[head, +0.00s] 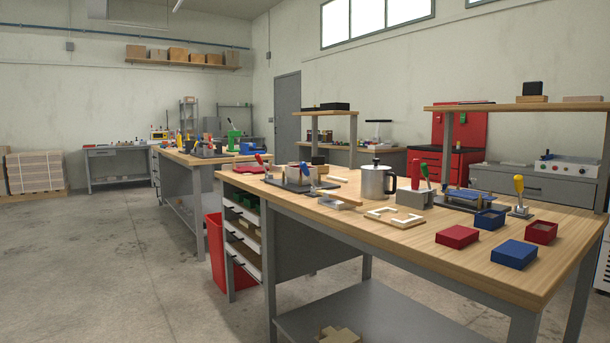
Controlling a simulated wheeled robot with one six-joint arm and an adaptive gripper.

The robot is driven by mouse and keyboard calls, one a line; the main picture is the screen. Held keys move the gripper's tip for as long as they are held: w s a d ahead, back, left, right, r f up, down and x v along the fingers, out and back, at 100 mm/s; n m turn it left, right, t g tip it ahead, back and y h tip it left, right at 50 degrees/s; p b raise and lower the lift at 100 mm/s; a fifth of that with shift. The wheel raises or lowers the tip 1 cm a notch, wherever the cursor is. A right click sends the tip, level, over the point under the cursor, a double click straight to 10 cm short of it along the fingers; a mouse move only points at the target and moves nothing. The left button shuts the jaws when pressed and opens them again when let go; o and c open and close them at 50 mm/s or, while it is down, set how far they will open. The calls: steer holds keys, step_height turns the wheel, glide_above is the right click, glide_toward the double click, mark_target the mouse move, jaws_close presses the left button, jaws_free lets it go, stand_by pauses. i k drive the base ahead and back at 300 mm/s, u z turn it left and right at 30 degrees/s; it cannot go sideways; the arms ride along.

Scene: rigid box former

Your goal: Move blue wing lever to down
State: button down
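My gripper and arm do not show in the head view. On the near workbench (400,246), a dark fixture with a flat blue panel (462,194) stands toward the back right. I cannot tell which lever is the blue wing lever.
A metal pot (376,182) stands between the fixtures. A blue box (514,254), a red box (457,236), an open blue box (490,219) and an open red box (541,232) lie at the bench's right. A red bin (216,250) stands left of the bench.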

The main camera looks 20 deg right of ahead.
mark_target(304, 169)
steer(key=i, duration=1.3)
steer(key=u, duration=0.25)
